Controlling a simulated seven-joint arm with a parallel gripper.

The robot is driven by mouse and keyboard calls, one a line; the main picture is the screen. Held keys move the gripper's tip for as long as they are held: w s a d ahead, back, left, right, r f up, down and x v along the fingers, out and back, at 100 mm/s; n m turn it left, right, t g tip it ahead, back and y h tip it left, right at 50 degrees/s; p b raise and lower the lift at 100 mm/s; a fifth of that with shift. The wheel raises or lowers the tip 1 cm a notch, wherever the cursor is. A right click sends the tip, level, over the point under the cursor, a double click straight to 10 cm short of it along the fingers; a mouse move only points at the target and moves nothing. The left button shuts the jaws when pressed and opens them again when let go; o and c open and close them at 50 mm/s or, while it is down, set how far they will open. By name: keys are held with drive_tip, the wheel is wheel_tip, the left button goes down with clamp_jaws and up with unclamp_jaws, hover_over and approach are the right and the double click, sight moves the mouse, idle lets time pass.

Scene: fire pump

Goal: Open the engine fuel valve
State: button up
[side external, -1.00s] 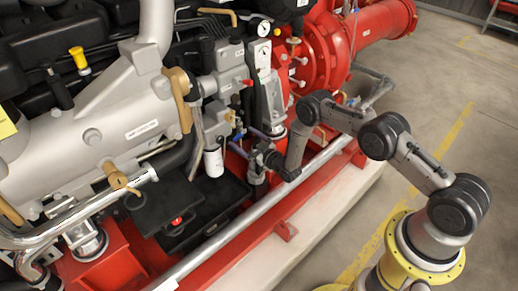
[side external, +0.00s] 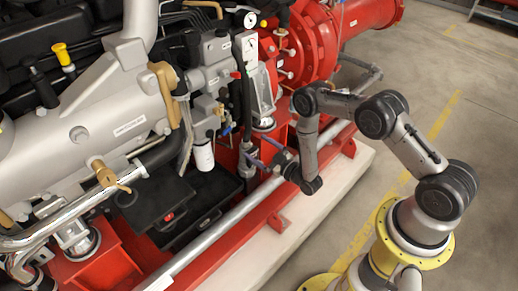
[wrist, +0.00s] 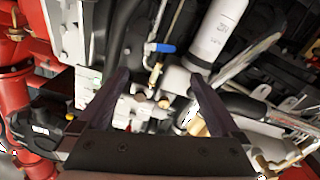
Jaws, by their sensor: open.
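A small valve with a blue lever handle (wrist: 164,48) and a brass body (wrist: 155,75) shows in the wrist view, just beyond my fingertips and between their lines. In the side view the blue handle (side external: 227,130) is small, right of the white filter. My gripper (side external: 255,150) is open and empty, its fingers pointing left toward the engine, to the right of the handle and apart from it. In the wrist view both dark fingers of my gripper (wrist: 160,74) are spread wide. I cannot tell which fluid this valve serves; no label is readable.
The white filter cylinder (wrist: 216,35) stands close beside the valve in the wrist view. Black hoses, the grey engine block (side external: 130,110) and the red pump housing (side external: 315,45) crowd the area. A silver pipe (side external: 235,212) runs along the red base below. Open floor lies at right.

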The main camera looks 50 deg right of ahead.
sight(230, 128)
drive_tip(key=shift+r, duration=0.1)
drive_tip(key=shift+s+r, duration=0.2)
drive_tip(key=shift+s, duration=0.05)
drive_tip(key=w, duration=1.3)
drive_tip(key=shift+w, duration=0.3)
drive_tip(key=shift+a, duration=0.1)
drive_tip(key=c, duration=1.1)
